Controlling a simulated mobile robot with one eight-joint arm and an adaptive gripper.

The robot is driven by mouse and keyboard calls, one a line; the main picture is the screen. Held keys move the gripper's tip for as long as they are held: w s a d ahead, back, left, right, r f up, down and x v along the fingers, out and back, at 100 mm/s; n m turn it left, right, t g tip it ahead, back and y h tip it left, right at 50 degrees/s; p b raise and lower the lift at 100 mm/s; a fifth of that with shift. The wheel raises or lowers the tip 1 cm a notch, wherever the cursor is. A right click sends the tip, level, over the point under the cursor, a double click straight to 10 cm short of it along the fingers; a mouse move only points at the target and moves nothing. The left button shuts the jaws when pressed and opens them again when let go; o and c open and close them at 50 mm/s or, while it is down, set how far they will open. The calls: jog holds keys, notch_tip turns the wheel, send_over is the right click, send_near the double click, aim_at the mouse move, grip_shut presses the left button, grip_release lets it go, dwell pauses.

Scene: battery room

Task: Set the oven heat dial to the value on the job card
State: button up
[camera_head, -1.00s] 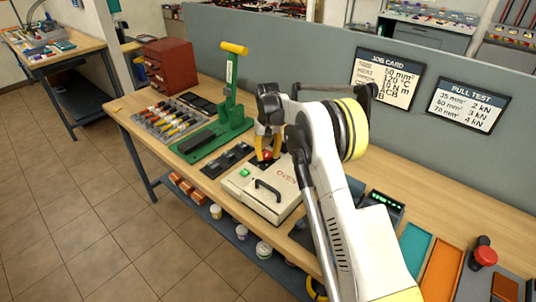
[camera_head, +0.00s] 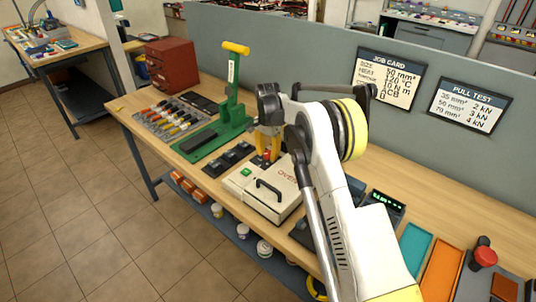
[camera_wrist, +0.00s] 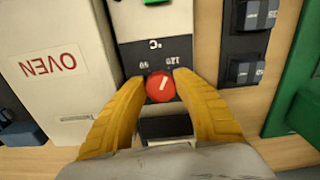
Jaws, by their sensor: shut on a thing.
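The white oven (camera_head: 262,190), with a black handle, stands on the bench; it also shows upside down in the wrist view (camera_wrist: 58,58). Its red heat dial (camera_wrist: 160,88) sits on a dark panel beside a °C sign and two numbers. The right number reads 120; the left is hard to read. The dial's white line slants up and right, towards the 120 side. My yellow-fingered gripper (camera_wrist: 160,82) is shut on the dial, one finger on each side; it also shows in the head view (camera_head: 267,152). The job card (camera_head: 389,80) on the partition reads heat 120 °C.
A green press (camera_head: 228,110) and black blocks (camera_head: 229,158) stand left of the oven. A pull test sign (camera_head: 470,106) hangs right of the card. A lit display box (camera_head: 383,204) and coloured trays (camera_head: 413,245) are to the right.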

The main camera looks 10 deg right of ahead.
aim_at(268, 153)
jog(key=shift+m, duration=0.6)
jog(key=o, duration=1.2)
jog(key=shift+c, duration=0.2)
notch_tip(268, 153, up, 12)
